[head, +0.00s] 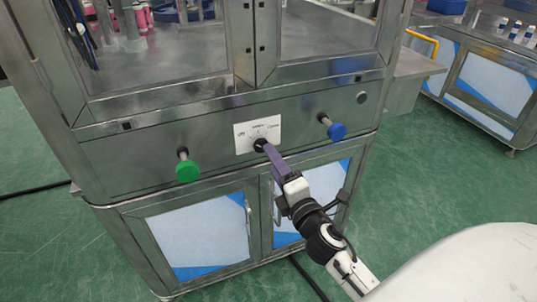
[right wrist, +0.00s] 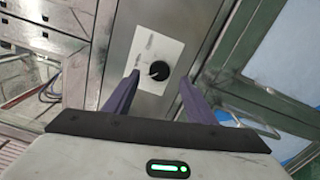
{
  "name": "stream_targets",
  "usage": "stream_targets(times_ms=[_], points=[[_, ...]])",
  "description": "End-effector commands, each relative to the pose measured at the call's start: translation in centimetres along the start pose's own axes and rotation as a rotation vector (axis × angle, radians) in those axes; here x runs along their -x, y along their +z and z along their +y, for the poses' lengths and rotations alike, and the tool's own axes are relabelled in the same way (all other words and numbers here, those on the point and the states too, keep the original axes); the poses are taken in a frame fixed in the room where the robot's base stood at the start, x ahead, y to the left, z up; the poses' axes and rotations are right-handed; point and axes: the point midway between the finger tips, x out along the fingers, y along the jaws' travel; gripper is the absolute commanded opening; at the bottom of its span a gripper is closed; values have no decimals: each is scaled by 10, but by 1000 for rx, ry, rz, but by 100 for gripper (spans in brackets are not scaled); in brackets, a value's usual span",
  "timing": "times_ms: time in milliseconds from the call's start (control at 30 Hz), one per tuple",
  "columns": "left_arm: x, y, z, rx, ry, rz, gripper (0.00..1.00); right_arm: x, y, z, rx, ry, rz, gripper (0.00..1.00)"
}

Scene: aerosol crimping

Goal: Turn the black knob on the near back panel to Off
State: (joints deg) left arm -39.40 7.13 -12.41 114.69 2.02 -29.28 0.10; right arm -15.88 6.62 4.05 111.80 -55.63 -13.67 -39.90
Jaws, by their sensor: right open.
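The black knob (head: 260,144) sits on a white label plate (head: 243,137) in the middle of the steel back panel (head: 110,157). The plate has several printed position labels, with what looks like Off at its left. My right gripper (head: 266,148) reaches the knob from the lower right and partly covers it. In the right wrist view its purple fingers (right wrist: 160,78) are open, one on each side of the knob (right wrist: 159,70), with visible gaps. The knob has a small light mark, but its setting is hard to read. My left gripper is not in view.
A green button (head: 187,171) sticks out left of the knob and a blue button (head: 337,131) sticks out to the right. A small round fitting (head: 361,97) is farther right. Cabinet doors (head: 198,235) are below, and framed window openings are above.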

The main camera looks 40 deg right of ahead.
Motion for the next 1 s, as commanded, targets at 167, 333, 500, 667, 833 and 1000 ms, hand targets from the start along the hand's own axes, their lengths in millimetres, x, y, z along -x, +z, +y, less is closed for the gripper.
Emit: stream_targets(times_ms=[167,333,500,667,833,1000], points=[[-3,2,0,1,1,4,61,33,0,-2,-2,-2,-1,51],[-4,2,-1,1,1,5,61,47,0,-1,0,-1,-1,51],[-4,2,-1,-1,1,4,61,50,0,0,0,1,-1,51],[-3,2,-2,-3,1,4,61,49,0,0,0,1,-1,51],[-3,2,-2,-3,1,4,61,49,0,0,0,1,-1,51],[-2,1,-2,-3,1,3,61,51,-3,-5,-43,-18,8,51]])
